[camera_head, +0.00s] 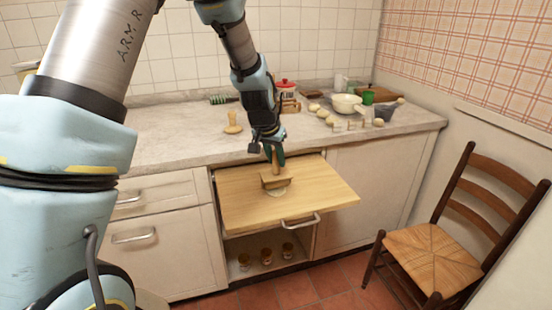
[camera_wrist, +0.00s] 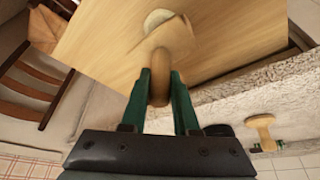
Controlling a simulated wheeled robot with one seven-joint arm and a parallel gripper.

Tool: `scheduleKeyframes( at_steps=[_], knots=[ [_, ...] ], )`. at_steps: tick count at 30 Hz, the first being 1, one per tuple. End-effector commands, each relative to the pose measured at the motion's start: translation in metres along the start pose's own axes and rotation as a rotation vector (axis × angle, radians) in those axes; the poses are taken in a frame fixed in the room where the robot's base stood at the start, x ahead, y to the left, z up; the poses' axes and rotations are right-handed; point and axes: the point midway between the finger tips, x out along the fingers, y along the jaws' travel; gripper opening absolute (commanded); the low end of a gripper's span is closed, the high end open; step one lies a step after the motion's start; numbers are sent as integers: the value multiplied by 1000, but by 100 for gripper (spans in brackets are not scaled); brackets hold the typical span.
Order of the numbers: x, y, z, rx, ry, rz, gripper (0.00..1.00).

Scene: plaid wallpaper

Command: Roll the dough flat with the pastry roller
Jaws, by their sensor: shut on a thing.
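The pastry roller (camera_head: 274,182) is wooden, with a short cylinder head and an upright handle. My gripper (camera_head: 274,158) is shut on its handle, and the green fingers flank the handle in the wrist view (camera_wrist: 160,78). The dough (camera_head: 279,192) is a small pale round piece on the pull-out wooden board (camera_head: 325,190). The roller head (camera_wrist: 166,40) covers part of the dough in both views. A pale edge of the dough (camera_wrist: 157,18) shows beyond the head in the wrist view. I cannot tell whether the roller presses on it.
A wooden stamp-like tool (camera_head: 232,124) stands on the stone counter (camera_head: 180,128) behind the board. A wooden chair (camera_head: 430,260) is at the right. The board around the dough is clear.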

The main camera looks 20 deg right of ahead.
Motion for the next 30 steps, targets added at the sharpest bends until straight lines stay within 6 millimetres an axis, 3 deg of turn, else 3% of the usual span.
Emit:
scheduleKeyframes(
  at_steps=[30],
  knots=[
    [13,-7,-2,0,0,0,0]
  ],
)
